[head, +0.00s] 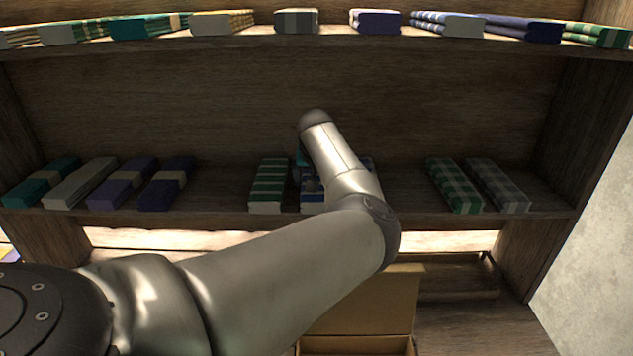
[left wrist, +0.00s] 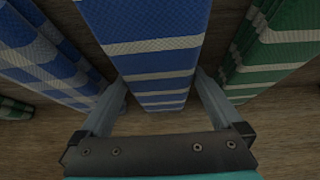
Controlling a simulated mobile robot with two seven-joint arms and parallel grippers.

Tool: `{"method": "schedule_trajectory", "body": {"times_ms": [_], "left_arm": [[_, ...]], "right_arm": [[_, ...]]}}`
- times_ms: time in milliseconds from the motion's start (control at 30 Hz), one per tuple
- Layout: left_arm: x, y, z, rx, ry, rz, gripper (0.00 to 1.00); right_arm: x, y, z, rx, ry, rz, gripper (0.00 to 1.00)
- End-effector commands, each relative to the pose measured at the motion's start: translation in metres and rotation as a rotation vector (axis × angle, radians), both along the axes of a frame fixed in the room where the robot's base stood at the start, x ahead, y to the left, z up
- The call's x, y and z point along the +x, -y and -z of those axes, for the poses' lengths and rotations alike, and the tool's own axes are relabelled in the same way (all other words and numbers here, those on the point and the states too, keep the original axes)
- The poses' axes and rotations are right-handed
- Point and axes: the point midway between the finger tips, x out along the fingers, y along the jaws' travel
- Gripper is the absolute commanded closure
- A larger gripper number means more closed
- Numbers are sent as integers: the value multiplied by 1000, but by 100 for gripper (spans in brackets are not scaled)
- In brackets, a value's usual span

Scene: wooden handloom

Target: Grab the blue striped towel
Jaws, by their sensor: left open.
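The blue striped towel (left wrist: 155,55), blue with pale bands, lies in the middle of the left wrist view. My left gripper (left wrist: 162,88) is open, with one finger on each side of this towel. I cannot tell whether the fingers touch it. In the head view the blue striped towel (head: 312,190) is on the lower shelf, partly covered by my left arm. My left gripper is mostly hidden behind that arm there. My right gripper is in neither view.
A green striped towel (head: 268,185) lies close beside it, and a blue checkered towel (left wrist: 45,55) on the other side. Green (head: 455,185) and grey (head: 497,185) checkered towels lie farther right. The upper shelf (head: 200,42) overhangs. An open box (head: 365,300) is below.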

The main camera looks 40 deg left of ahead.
Motion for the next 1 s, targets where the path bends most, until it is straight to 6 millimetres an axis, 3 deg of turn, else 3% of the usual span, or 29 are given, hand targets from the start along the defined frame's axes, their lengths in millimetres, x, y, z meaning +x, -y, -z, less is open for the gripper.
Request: {"method": "schedule_trajectory", "body": {"times_ms": [133,700,1000], "left_arm": [[0,0,0,1,-1,-1,2],[0,0,-1,1,-1,-1,66],[0,0,-2,2,1,-1,68]], "right_arm": [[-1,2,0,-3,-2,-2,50],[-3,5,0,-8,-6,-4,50],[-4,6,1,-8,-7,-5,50]]}}
